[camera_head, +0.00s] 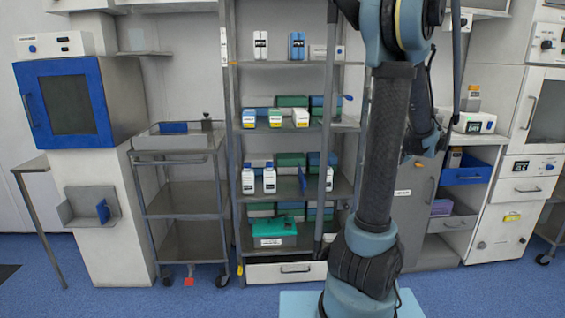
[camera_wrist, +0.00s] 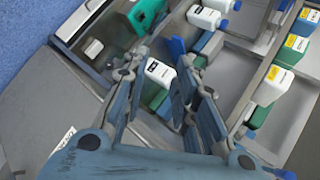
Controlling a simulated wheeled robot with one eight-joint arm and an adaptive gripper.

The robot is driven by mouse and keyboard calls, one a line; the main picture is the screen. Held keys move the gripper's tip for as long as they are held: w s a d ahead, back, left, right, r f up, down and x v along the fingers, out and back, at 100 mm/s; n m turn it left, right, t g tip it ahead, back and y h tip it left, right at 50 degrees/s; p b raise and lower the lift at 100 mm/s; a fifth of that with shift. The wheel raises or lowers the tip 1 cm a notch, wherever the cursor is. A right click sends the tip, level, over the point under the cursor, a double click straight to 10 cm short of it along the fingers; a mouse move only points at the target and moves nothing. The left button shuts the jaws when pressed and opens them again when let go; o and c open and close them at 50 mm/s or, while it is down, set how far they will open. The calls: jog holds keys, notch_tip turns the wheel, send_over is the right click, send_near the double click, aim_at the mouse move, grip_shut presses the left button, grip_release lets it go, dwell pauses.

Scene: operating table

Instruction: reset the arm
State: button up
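My arm (camera_head: 385,140) rises from its blue base in front of the shelving and bends over at the top of the head view. Its far section hangs down behind the dark upright link. My gripper (camera_wrist: 157,70) shows in the wrist view with its two fingers spread apart. Between the fingers I see a white bottle with a dark label (camera_wrist: 160,72), which appears to stand beyond them on the shelving. I see nothing clasped. In the head view the fingers are too small and partly hidden to make out.
An open shelving rack (camera_head: 262,133) with bottles and boxes stands behind my arm. A metal cart (camera_head: 178,142) is left of it, beside a blue-framed cabinet (camera_head: 110,95). Drawers with a blue bin (camera_head: 466,176) stand right. Blue floor (camera_head: 210,300) is clear in front.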

jog(key=s+a+f+n+g+h, duration=0.3)
jog(key=s+a+n+g, duration=0.1)
jog(key=s+a, duration=0.95)
jog(key=s+a+f+n+h, duration=0.1)
jog(key=s+f+n+h, duration=0.1)
jog(key=s, duration=0.5)
jog(key=s+a+f+n+h, duration=0.1)
jog(key=s+f+n+h, duration=0.1)
jog(key=s+f, duration=0.3)
jog(key=shift+s+h, duration=0.3)
jog(key=shift+s, duration=0.65)
